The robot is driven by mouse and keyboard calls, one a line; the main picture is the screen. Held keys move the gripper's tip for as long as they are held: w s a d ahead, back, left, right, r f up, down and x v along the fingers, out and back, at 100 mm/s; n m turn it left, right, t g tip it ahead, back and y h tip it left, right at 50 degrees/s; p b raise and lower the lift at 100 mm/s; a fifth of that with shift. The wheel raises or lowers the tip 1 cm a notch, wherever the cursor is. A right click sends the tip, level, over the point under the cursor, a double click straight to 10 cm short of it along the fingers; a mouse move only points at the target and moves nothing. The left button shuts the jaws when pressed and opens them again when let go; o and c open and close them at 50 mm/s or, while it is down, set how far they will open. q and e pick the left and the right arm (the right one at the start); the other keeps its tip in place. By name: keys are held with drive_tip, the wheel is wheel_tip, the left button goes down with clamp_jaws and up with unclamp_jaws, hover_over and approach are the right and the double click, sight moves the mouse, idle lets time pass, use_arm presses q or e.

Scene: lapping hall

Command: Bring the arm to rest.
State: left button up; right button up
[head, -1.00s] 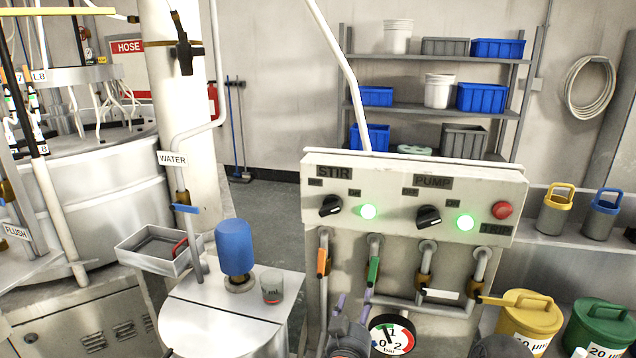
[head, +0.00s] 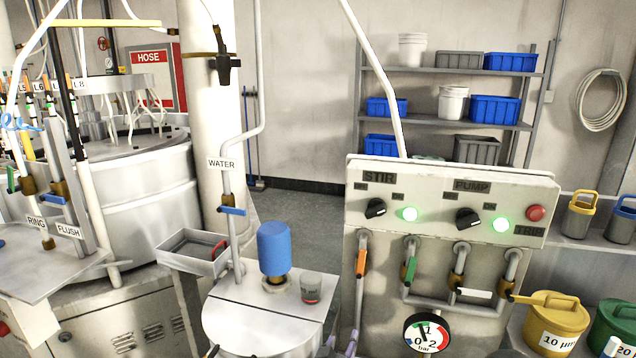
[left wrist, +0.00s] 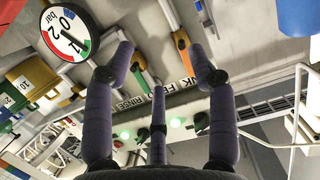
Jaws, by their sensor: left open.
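My left gripper (head: 342,341) shows only as purple fingertips at the bottom edge of the head view, below the valve row and left of the pressure gauge (head: 427,334). In the left wrist view, its purple fingers (left wrist: 162,58) are spread apart with nothing between them. Beyond them are the green valve lever (left wrist: 139,80), the orange valve lever (left wrist: 183,52) and the gauge at the upper left. The fingers appear apart from the levers. The rest of my left arm is hidden below the head view. My right gripper is not in view.
The control panel (head: 450,205) has two knobs, two lit green lamps and a red button (head: 536,213). Left of it, a blue bottle (head: 274,248) and a beaker (head: 311,287) stand on a metal top. Yellow (head: 555,325) and green canisters (head: 615,325) stand at the right.

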use_arm(q)
drive_tip(key=s+a+f+n+g, duration=0.1)
drive_tip(key=s+a+f+g, duration=0.2)
drive_tip(key=f, duration=0.5)
drive_tip(key=s+a+f+n+g+y, duration=0.1)
drive_tip(key=s+a+f+g, duration=0.2)
drive_tip(key=f, duration=0.5)
drive_tip(key=s+a+f+n+g, duration=0.1)
drive_tip(key=s+a+f, duration=0.1)
drive_tip(key=a+f, duration=0.45)
drive_tip(key=s+a+f+n+g, duration=0.1)
drive_tip(key=s+f+g, duration=0.2)
drive_tip(key=s+f, duration=0.3)
drive_tip(key=s+a+f+n+g+p, duration=0.1)
drive_tip(key=s+f+g, duration=0.3)
drive_tip(key=s, duration=1)
wheel_tip(320, 180, down, 2)
drive_tip(key=shift+s+a+f+n, duration=0.1)
drive_tip(key=shift+s+a+n, duration=0.1)
drive_tip(key=shift+a+n, duration=0.4)
drive_tip(key=shift+a, duration=0.15)
